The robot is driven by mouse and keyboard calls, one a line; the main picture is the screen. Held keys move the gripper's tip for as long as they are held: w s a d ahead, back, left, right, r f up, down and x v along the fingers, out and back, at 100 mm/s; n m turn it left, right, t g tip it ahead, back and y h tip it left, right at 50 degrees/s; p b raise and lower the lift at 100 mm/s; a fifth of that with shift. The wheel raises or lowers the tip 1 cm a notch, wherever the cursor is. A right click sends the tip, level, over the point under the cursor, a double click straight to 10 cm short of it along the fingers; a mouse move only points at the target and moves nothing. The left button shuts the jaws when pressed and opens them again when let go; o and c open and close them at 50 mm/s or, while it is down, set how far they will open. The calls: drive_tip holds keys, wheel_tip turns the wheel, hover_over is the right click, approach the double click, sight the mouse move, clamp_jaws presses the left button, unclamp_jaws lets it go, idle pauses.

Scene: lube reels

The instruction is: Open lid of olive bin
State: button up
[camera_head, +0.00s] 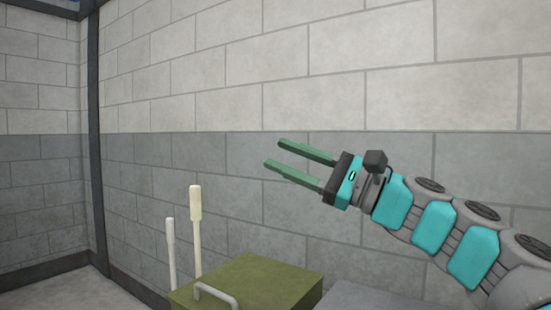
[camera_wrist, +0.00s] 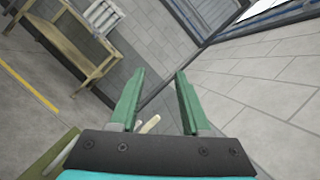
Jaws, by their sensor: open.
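The olive bin (camera_head: 262,279) stands at the bottom of the head view, its flat lid shut and a pale grey bar handle (camera_head: 216,294) at the lid's front edge. The lower part of the bin is out of frame. An olive edge, likely the bin (camera_wrist: 42,160), shows at the lower left of the wrist view. My gripper (camera_head: 273,153) is open and empty, raised above the bin and pointing left in the head view. Its two green fingers (camera_wrist: 161,82) are spread apart in the wrist view with nothing between them in contact.
Two pale upright handles (camera_head: 195,230) (camera_head: 171,252) stand left of the bin near the block wall (camera_head: 300,90). A grey surface (camera_head: 372,296) lies right of the bin. The wrist view shows a wooden bench (camera_wrist: 72,45) and a yellow floor line (camera_wrist: 28,88).

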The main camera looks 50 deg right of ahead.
drive_tip(key=v, duration=0.4)
drive_tip(key=shift+s+d+r, duration=0.1)
drive_tip(key=shift+s+r, duration=0.05)
drive_tip(key=shift+s, duration=0.3)
drive_tip(key=shift+w, duration=0.1)
idle(0.7)
